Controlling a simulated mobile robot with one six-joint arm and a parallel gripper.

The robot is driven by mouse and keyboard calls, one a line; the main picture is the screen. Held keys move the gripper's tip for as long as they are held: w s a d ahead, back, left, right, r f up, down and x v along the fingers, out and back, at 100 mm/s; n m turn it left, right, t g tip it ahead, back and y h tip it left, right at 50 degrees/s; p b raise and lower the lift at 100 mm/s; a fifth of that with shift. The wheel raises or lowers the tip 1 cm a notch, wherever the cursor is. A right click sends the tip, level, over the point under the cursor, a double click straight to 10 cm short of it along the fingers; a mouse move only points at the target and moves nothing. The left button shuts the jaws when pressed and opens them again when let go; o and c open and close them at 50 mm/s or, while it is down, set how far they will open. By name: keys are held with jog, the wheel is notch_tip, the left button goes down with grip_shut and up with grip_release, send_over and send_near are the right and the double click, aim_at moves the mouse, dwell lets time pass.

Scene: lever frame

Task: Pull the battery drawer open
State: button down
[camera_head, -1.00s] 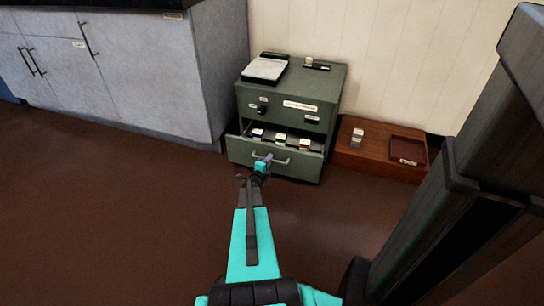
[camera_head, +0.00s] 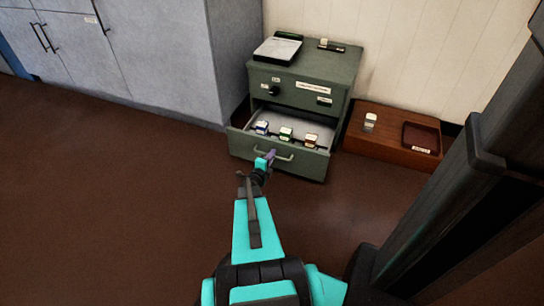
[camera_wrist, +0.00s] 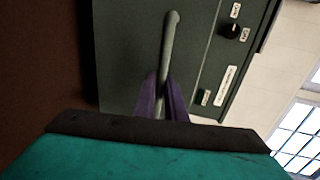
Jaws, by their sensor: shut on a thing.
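The battery drawer (camera_head: 308,163) is the lower drawer of a green cabinet (camera_head: 345,97). It stands well out from the cabinet, with several small batteries (camera_head: 286,133) in a row on its light inner floor. My gripper (camera_head: 268,157) is at the left part of the drawer's bar handle (camera_head: 285,157). In the wrist view, the purple fingers (camera_wrist: 161,100) are shut around the pale handle (camera_wrist: 168,55). The exact contact of the fingertips is partly hidden by the handle and my wrist.
A scale-like device (camera_head: 278,48) and a small dark item (camera_head: 333,45) lie on the cabinet top. A low brown wooden box (camera_head: 375,142) stands to the right, with a recessed tray. Grey cupboards (camera_head: 165,60) stand at the left. The brown floor in front is clear.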

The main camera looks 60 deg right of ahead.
jog(key=c, duration=2.1)
grip_release()
jog(key=shift+a, duration=0.15)
jog(key=p+v, duration=0.3)
jog(key=v, duration=1)
jog(key=shift+a, duration=0.25)
